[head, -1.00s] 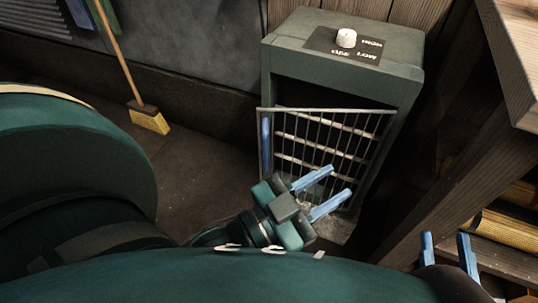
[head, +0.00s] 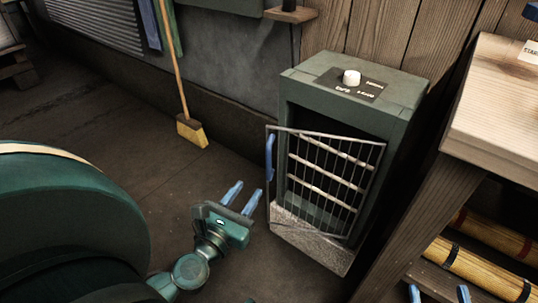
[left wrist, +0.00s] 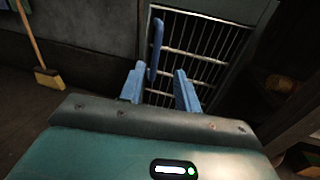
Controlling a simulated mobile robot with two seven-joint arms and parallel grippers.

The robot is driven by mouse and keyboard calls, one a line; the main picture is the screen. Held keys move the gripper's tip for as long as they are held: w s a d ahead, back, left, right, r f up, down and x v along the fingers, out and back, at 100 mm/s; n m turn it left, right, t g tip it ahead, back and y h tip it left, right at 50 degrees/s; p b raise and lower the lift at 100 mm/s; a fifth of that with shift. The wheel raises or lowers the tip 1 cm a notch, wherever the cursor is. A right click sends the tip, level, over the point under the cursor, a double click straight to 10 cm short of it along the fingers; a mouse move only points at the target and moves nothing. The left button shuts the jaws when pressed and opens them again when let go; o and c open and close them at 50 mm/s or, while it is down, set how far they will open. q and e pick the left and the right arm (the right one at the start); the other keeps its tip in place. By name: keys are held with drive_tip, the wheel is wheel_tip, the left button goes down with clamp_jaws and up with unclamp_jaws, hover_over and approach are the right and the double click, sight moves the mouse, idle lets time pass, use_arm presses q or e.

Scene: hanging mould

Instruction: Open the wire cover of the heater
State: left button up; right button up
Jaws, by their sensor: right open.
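The heater (head: 392,93) is a dark green box with a white knob on top. Its wire cover (head: 322,185) is ajar, its left edge standing out from the body. A blue upright handle (head: 269,155) is on that left edge. My left gripper (head: 249,187) is open and empty, left of and below the handle, apart from it in the head view. In the left wrist view the handle (left wrist: 155,48) shows beyond and between the open fingers (left wrist: 159,85). My right gripper (head: 440,293) is open at the bottom edge, only its fingertips in view.
A wooden bench (head: 505,100) stands close on the right, with yellow rolls (head: 480,268) on its lower shelf. A broom (head: 190,130) leans at the back wall. The floor left of the heater is clear.

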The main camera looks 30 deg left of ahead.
sight(267, 160)
use_arm(q)
drive_tip(key=shift+n, duration=0.4)
drive_tip(key=w, duration=0.4)
drive_tip(key=w+a, duration=0.1)
drive_tip(key=w, duration=0.3)
drive_tip(key=w+a+p, duration=0.1)
drive_tip(key=w, duration=0.4)
drive_tip(key=shift+a+f, duration=0.1)
drive_tip(key=shift+f, duration=0.05)
clamp_jaws()
